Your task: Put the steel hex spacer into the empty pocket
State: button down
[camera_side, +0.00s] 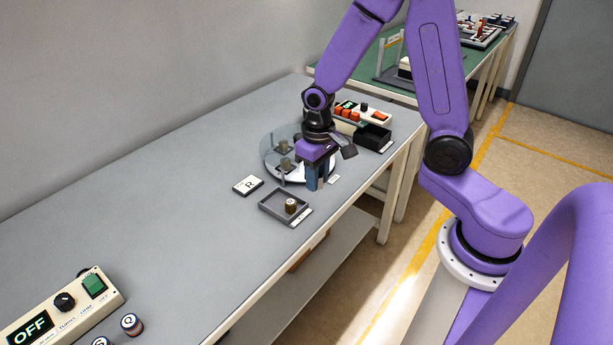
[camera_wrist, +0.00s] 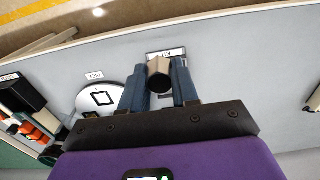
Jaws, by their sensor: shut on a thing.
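My gripper (camera_side: 314,185) points down between the round feeder and the small grey tray. In the wrist view, its blue fingers (camera_wrist: 159,88) are closed on the steel hex spacer (camera_wrist: 159,72), which shows as a dull metal piece between them. The spacer is hidden in the side view. The tray is mostly hidden behind the fingers in the wrist view.
The round feeder (camera_side: 273,166) carries grey posts, and its white disc (camera_wrist: 91,91) bears a black square outline. A control box reads OFF (camera_side: 60,310).

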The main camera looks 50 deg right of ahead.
jog(key=shift+w+d+r, duration=0.15)
jog(key=shift+w+d, duration=0.3)
jog(key=shift+w, duration=0.05)
jog(key=shift+s+a, duration=0.45)
jog(key=shift+s, duration=0.3)
send_near(276, 202)
jog(key=s, duration=0.1)
jog(key=s+r, duration=0.1)
jog(key=s, duration=0.2)
jog(key=shift+s+d+r, duration=0.1)
jog(key=shift+s+r, duration=0.15)
jog(key=shift+r, duration=0.15)
jog(key=w+f, duration=0.2)
jog(key=f, duration=0.1)
jog(key=shift+w, duration=0.25)
jog(key=shift+w+f, duration=0.55)
jog(key=shift+f, duration=0.15)
jog(key=shift+w+f, duration=0.25)
jog(key=shift+f, duration=0.05)
jog(key=shift+w+f, duration=0.2)
jog(key=shift+f, duration=1.35)
jog(key=shift+f, duration=0.2)
